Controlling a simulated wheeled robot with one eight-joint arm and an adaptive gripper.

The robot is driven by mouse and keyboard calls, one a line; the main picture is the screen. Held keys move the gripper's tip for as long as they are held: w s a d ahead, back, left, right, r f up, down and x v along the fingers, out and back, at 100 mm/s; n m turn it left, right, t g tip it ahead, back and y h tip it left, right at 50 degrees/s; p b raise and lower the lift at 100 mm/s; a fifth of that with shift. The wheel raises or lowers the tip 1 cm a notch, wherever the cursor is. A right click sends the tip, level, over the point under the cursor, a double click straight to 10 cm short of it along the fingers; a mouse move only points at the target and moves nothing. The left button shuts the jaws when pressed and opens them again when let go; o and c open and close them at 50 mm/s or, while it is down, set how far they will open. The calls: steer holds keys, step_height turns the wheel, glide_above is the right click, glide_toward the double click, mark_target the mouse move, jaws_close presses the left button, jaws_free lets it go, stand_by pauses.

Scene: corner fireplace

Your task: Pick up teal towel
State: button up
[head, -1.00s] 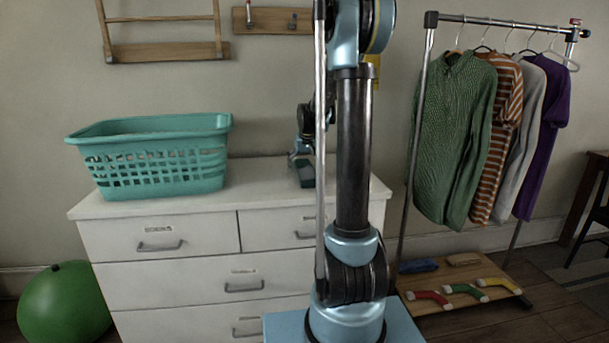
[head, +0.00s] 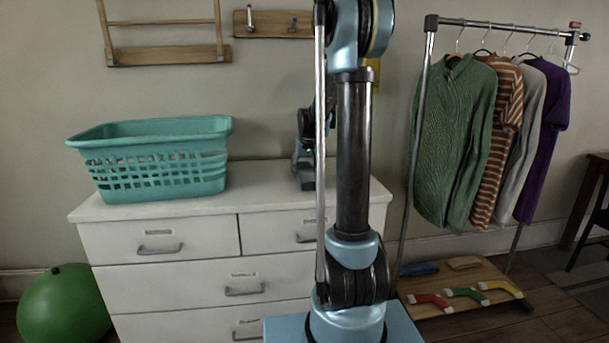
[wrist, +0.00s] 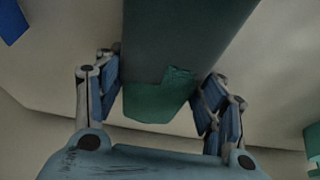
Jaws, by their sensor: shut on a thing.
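The teal towel (wrist: 155,103) shows in the wrist view as a folded, dark green-teal piece between the two blue fingers. My gripper (wrist: 162,94) is shut on it, with one finger on each side. A darker, long face stretches up from the towel's near edge to the top of the picture. In the head view my gripper (head: 304,172) is over the right part of the dresser top, partly behind my arm. The towel is hard to make out there, and I cannot tell its clearance from the dresser.
A teal laundry basket (head: 155,172) stands on the left of the white dresser (head: 180,270). A clothes rack with a green sweater (head: 452,140) stands at right, with socks (head: 465,292) on its base board. A green ball (head: 62,305) lies at lower left.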

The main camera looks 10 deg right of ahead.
mark_target(305, 168)
step_height(305, 168, up, 10)
steer(key=shift+f, duration=0.1)
stand_by(0.4)
stand_by(0.5)
